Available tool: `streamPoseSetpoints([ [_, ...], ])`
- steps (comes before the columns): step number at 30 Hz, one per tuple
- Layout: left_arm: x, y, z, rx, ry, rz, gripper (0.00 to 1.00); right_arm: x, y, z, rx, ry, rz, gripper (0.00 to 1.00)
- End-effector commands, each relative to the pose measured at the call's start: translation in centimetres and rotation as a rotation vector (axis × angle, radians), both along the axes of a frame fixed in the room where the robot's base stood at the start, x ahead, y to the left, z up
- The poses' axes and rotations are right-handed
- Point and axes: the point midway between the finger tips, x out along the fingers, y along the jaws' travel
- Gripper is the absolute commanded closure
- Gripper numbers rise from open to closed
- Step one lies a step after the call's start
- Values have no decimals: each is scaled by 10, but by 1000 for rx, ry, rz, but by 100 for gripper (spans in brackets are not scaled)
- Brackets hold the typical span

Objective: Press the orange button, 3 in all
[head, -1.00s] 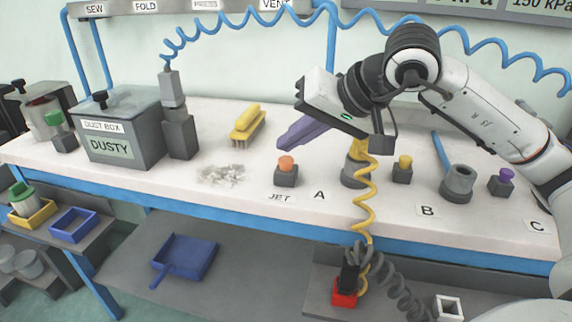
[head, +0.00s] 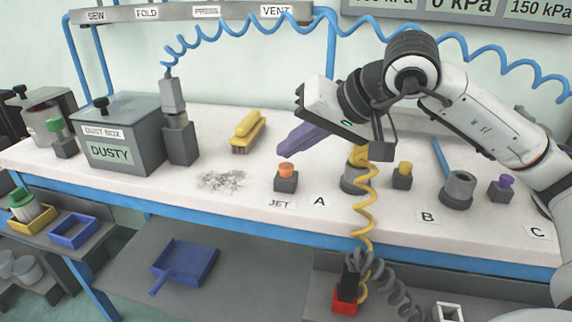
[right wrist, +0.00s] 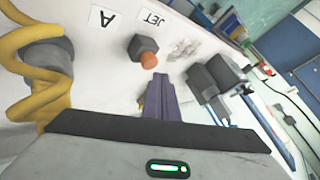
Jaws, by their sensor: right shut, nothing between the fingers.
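The orange button (head: 286,169) sits on a small dark grey block behind the JET label, left of the A label. It also shows in the right wrist view (right wrist: 149,60). My right gripper (head: 281,156) has purple fingers and is shut and empty. In the head view its fingertips appear just above and behind the button. In the right wrist view the fingers (right wrist: 160,78) point toward the area beside the button, with a gap visible between them. My left gripper is not in view.
A dust pile (head: 221,181), a yellow brush (head: 248,133) and a grey dust box (head: 122,135) are to the left. A yellow coiled hose (head: 365,190), a yellow button (head: 405,168) and a purple button (head: 506,181) stand to the right. The bench front around JET is clear.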

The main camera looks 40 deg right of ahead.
Motion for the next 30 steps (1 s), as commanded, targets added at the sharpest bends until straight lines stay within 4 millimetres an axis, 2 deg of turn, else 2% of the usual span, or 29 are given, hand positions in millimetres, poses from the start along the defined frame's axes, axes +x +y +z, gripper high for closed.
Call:
streamPoseSetpoints([
  [23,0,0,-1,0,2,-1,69,0,0,0,0,0,0,100],
  [30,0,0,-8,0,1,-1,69,0,0,-8,0,0,0,100],
])
